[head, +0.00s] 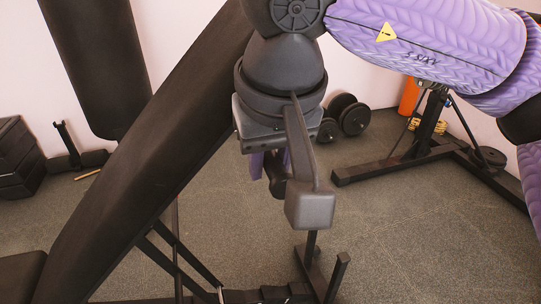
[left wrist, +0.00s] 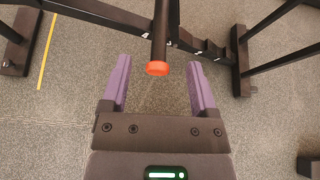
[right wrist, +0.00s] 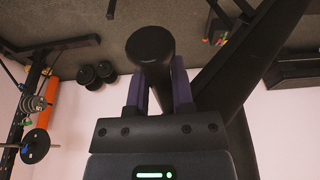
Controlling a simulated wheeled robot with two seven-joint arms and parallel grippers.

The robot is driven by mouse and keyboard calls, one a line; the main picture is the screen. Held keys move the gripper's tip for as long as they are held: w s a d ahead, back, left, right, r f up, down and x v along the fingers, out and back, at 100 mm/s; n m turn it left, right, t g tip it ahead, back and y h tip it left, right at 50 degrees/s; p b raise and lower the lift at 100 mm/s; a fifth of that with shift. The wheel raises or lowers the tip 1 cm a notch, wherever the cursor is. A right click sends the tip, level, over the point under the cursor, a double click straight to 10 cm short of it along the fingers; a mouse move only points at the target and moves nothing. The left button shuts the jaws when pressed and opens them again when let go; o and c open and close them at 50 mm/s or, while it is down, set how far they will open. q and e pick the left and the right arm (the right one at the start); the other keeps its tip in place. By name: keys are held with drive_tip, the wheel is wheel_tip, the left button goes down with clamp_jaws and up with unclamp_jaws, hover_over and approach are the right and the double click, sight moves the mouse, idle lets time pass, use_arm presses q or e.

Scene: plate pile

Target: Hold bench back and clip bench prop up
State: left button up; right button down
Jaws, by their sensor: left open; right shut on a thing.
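The black padded bench back (head: 150,150) leans steeply across the left of the head view. My right gripper (head: 270,168) is beside its right edge, partly hidden behind my wrist. In the right wrist view its purple fingers (right wrist: 156,78) are shut on a black round-ended bar (right wrist: 150,42), which seems to belong to the bench back. The bench prop (left wrist: 160,35), a black bar with an orange-red tip (left wrist: 158,68), shows in the left wrist view. Its tip lies between the spread fingers of my left gripper (left wrist: 158,75), which is open. The head view does not show my left gripper.
A black frame bar (left wrist: 205,48) with white-marked notches crosses behind the prop. Black struts (head: 175,255) stand under the bench back. Dumbbells (head: 345,115) and a rack base (head: 440,145) stand farther back. Grey floor (head: 420,235) is clear at the right.

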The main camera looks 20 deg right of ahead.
drive_tip(key=shift+a+r, duration=2)
drive_tip(key=shift+r, duration=0.05)
use_arm(q)
drive_tip(key=shift+w+a+r, duration=0.7)
drive_tip(key=shift+w+a, duration=0.05)
drive_tip(key=shift+w, duration=0.15)
drive_tip(key=x, duration=0.5)
drive_tip(key=shift+s+a+f, duration=0.1)
drive_tip(key=shift+a, duration=0.25)
use_arm(e)
drive_tip(key=shift+s+d, duration=0.1)
drive_tip(key=shift+s, duration=0.05)
use_arm(q)
clamp_jaws()
use_arm(e)
drive_tip(key=shift+s, duration=0.1)
